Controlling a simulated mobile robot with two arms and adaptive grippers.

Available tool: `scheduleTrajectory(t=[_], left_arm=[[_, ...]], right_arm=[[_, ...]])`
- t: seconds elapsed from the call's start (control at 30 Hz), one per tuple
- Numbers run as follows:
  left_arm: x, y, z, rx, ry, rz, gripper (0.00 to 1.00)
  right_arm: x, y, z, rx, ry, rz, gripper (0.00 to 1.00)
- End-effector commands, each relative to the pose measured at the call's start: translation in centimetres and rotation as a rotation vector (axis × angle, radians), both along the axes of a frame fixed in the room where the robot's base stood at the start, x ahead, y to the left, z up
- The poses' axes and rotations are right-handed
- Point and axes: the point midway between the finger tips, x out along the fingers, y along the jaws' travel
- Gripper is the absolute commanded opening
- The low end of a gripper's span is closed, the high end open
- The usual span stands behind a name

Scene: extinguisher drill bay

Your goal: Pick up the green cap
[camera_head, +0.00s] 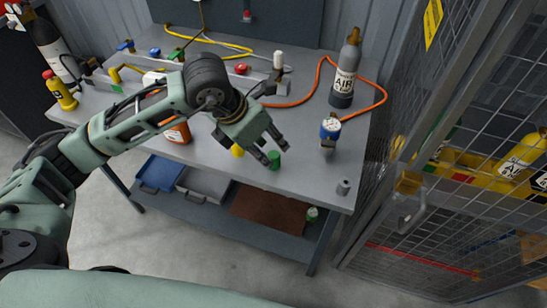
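The green cap (274,161) is a small green cylinder on the grey workbench (310,178), near its front edge. My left gripper (275,150) reaches in from the left and points down at the cap, its two fingers spread apart with a gap between them. The fingertips are right by the cap, at its upper side in the picture; I cannot tell whether they touch it. The cap is not visibly gripped. My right gripper is not in view.
A yellow cap (237,151) is left of the gripper. An orange bottle (177,131) stands behind my forearm. A blue-faced gauge (330,130), a grey air cylinder (345,75) with an orange hose and a small grey fitting (343,187) are to the right. A mesh cage (440,120) stands beside the bench.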

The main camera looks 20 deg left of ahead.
Motion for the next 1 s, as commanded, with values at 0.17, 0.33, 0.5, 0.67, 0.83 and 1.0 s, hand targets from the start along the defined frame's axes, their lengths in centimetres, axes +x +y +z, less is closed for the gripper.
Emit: scheduleTrajectory(t=[0.17, 0.33, 0.5, 0.67, 0.83, 1.0], left_arm=[[0.9, 2.2, -0.7, 0.082, -0.004, 0.039, 0.35], [1.5, 1.7, -2.5, 0.081, -0.004, 0.038, 0.35], [2.3, 0.8, -4.5, 0.08, -0.001, 0.036, 0.35], [3.0, 0.4, -6.5, 0.078, -0.003, 0.037, 0.35], [3.2, 0.3, -7.1, 0.078, -0.007, 0.036, 0.35], [3.2, 0.3, -7.1, 0.079, -0.006, 0.036, 0.32]], right_arm=[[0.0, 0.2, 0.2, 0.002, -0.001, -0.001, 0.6], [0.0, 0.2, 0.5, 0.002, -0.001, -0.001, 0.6], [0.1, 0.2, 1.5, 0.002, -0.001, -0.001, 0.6], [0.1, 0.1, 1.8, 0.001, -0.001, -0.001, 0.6], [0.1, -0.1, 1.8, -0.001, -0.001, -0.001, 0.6], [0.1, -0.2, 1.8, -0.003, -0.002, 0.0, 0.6]])
